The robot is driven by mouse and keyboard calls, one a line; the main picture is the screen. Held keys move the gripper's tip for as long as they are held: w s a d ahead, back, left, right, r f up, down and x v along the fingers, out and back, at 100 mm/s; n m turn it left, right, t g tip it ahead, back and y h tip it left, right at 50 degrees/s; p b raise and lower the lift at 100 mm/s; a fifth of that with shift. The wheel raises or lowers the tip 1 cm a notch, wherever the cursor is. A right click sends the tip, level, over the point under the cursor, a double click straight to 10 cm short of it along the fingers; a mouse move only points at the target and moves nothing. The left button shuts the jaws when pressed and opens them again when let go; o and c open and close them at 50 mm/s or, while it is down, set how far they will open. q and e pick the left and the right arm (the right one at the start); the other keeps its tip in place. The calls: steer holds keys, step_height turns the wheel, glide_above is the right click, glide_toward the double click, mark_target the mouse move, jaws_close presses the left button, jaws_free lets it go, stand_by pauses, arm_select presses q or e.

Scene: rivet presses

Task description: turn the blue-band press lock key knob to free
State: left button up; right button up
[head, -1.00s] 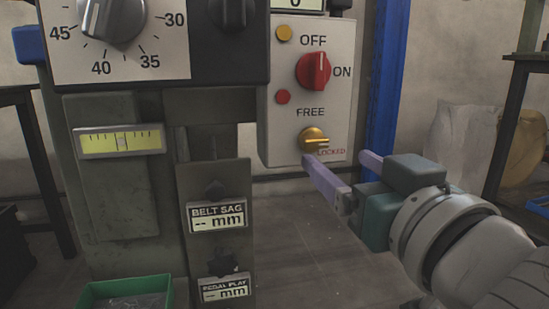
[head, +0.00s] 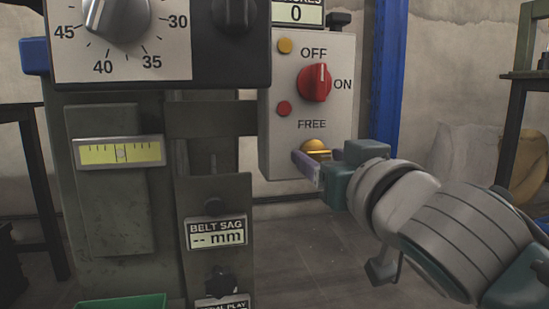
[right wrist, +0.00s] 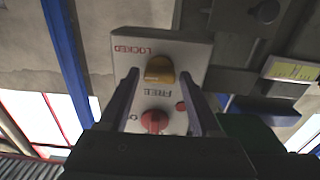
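The brass lock key knob (head: 316,147) is on the lower part of the white switch panel (head: 279,65), below the word FREE; its LOCKED label is covered by my gripper in the head view. In the right wrist view the knob (right wrist: 160,70) appears between the two fingers, with LOCKED and FREE on opposite sides of it. My right gripper (head: 314,161) is at the knob, fingers spread on either side. The fingers look apart from the knob in the right wrist view. The knob's exact pointing is hard to read. My left gripper is not in view.
A red OFF/ON switch (head: 314,83) sits above the knob, with a red button (head: 284,108) and a yellow lamp (head: 285,46) beside it. The large dial box (head: 160,70) is to the left. A blue post (head: 388,90) stands behind the panel at right.

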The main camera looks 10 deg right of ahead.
jaws_close()
stand_by(0.5)
steer(key=n+p, duration=0.2)
steer(key=n, duration=0.1)
steer(key=shift+r, duration=0.15)
steer(key=n+p, duration=0.2)
steer(key=n, duration=0.2)
steer(key=shift+n, duration=0.3)
steer(key=n+p, duration=0.1)
steer(key=n, duration=0.4)
steer(key=shift+p, duration=0.35)
steer(key=n, duration=0.4)
steer(key=shift+n+p, duration=0.3)
steer(key=shift+p, duration=0.05)
steer(key=shift+n, duration=0.3)
